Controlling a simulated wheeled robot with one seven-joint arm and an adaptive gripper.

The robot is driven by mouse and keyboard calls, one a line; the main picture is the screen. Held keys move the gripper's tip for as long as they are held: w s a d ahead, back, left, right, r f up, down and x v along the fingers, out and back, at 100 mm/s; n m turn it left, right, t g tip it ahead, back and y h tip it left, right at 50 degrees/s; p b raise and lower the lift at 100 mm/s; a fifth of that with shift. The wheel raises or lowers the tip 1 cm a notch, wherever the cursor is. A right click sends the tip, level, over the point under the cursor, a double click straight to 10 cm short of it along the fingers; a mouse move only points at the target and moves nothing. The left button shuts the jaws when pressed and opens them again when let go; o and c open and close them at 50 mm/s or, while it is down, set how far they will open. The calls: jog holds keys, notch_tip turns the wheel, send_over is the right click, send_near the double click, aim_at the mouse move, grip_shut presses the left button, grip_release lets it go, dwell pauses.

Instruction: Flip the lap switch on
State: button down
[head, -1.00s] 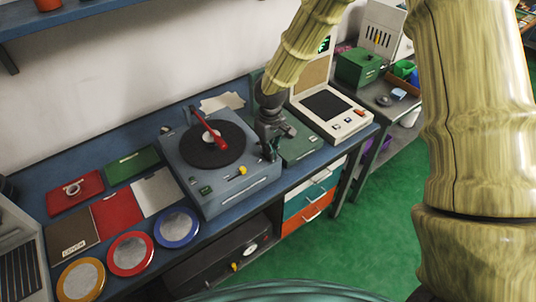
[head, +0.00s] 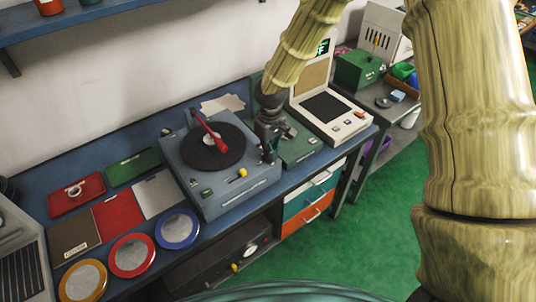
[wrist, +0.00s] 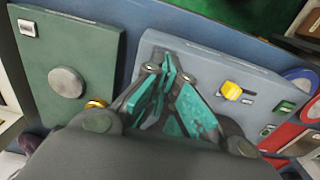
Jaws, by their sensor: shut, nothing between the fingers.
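The grey-blue lapping machine (head: 238,197) stands on the blue bench with a dark round plate (head: 212,147) and a red arm on top. A yellow switch lever (head: 242,173) sits at its front; it also shows in the wrist view (wrist: 232,89), tilted against a slotted plate. I cannot tell whether it is on or off. My gripper (head: 268,155) is at the machine's right front corner, to the right of the lever and apart from it. In the wrist view my gripper (wrist: 171,75) has its teal fingers together and empty, over the machine's edge.
A green box (head: 299,147) stands close to the right of my gripper, with a beige screen device (head: 330,105) beyond. Red, yellow and blue rimmed dishes (head: 132,256) and flat coloured trays (head: 132,166) lie left of the machine. Drawers (head: 305,212) are under the bench.

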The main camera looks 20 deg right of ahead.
jog(key=shift+r+p, duration=1.9)
jog(key=shift+r, duration=0.8)
jog(key=shift+d, duration=0.1)
